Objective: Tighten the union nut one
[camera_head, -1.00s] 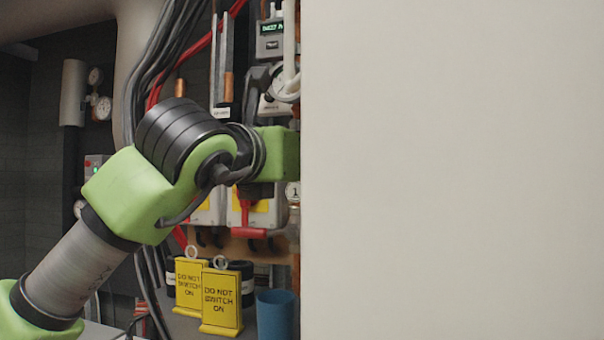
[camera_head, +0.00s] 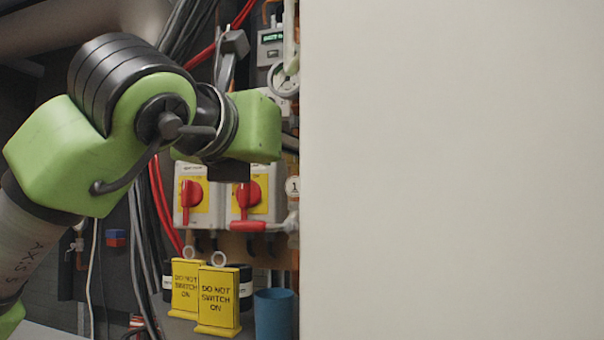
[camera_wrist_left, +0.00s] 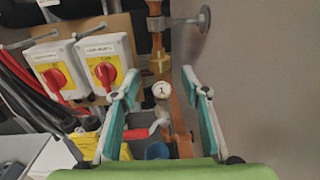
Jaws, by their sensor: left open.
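A round white tag marked 1 (camera_head: 292,187) hangs by the pipework at the edge of the pale panel; it also shows in the left wrist view (camera_wrist_left: 162,90). A brass-coloured fitting (camera_wrist_left: 159,64) sits on the copper pipe just above the tag; I cannot tell surely whether it is union nut one. My left gripper (camera_wrist_left: 160,80) is open and empty, its two teal-padded fingers spread on either side of the tag and pipe in the picture. Its fingers do not show in the head view. My right gripper is not in view.
A large pale panel (camera_head: 450,170) hides the right half of the head view. Two red rotary switches (camera_head: 191,195) (camera_head: 248,195), a red-handled lever (camera_head: 248,226), yellow warning signs (camera_head: 218,298) and a blue cup (camera_head: 274,313) are near my left arm.

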